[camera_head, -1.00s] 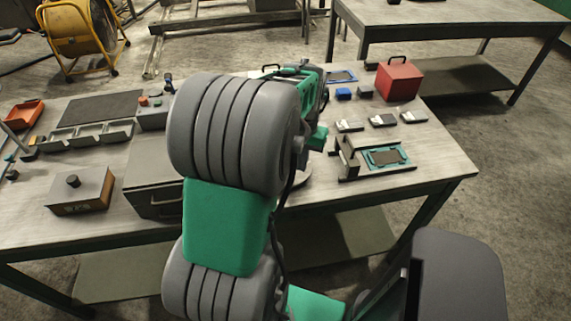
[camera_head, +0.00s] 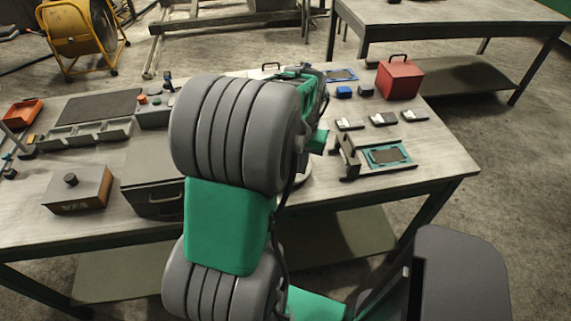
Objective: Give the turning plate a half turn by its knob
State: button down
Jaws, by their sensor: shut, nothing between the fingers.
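A small part of a pale round rim (camera_head: 304,172) shows just right of my arm on the workbench. It looks like the edge of the turning plate, but my arm covers the rest. The knob is hidden, so I cannot tell how far round it stands. My arm's large grey joint and green links fill the middle of the head view. My gripper's fingers are hidden behind my arm, so I cannot see where they are relative to the knob.
On the workbench (camera_head: 450,165), a fixture with a teal frame (camera_head: 388,154) stands right of my arm, with a red box (camera_head: 399,80) behind. A grey case (camera_head: 153,180) and a box with a black knob (camera_head: 78,190) stand left. Bare bench shows at the front right.

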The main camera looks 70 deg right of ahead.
aim_at(300, 180)
jog(key=shift+f+b, duration=0.95)
jog(key=shift+f, duration=0.7)
jog(key=shift+a+f, duration=0.1)
jog(key=shift+a, duration=0.1)
